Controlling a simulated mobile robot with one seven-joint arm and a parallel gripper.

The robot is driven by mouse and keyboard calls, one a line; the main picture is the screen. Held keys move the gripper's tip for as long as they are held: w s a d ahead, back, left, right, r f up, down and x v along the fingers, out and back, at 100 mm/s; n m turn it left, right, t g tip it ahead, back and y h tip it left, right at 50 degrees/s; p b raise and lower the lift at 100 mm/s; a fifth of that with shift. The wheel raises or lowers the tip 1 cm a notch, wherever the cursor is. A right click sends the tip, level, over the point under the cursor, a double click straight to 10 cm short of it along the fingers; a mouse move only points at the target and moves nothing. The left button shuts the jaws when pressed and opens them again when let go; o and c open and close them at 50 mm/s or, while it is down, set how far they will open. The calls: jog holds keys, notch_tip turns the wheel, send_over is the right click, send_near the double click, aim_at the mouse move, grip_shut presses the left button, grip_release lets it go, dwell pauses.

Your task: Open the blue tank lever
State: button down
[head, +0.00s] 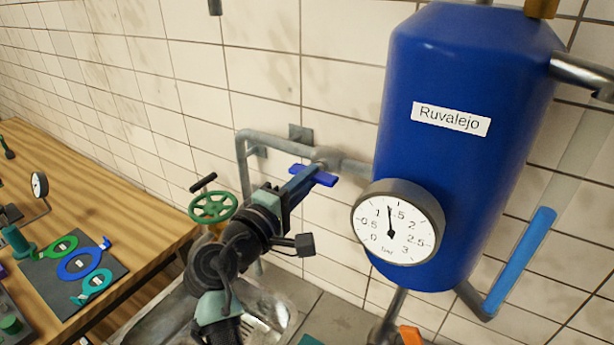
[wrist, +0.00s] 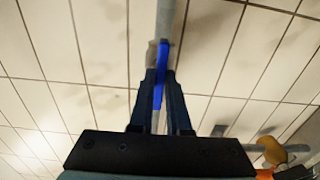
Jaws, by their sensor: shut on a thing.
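The blue tank (head: 455,140), labelled "Ruvalejo", is on the tiled wall at the right of the head view. A grey pipe (head: 350,166) runs left from it. The blue lever (head: 326,180) sits at a valve on this pipe, left of the tank. My gripper (head: 308,172) reaches up to the lever and is shut on it. In the wrist view the lever (wrist: 161,62) stands edge-on between the two fingertips (wrist: 160,78), with the pipe (wrist: 165,18) beyond it. The fingers hide part of the lever in the head view.
A round pressure gauge (head: 397,222) sticks out from the tank, right of my gripper. A green valve wheel (head: 213,207) is close to my arm on the left. A wooden workbench (head: 110,185) with tools is at far left. A metal sink (head: 165,315) lies below.

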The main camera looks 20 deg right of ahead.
jog(key=c, duration=0.9)
grip_release()
jog(key=shift+a, duration=0.1)
jog(key=b+v, duration=0.4)
jog(key=v, duration=0.9)
jog(key=shift+b, duration=0.3)
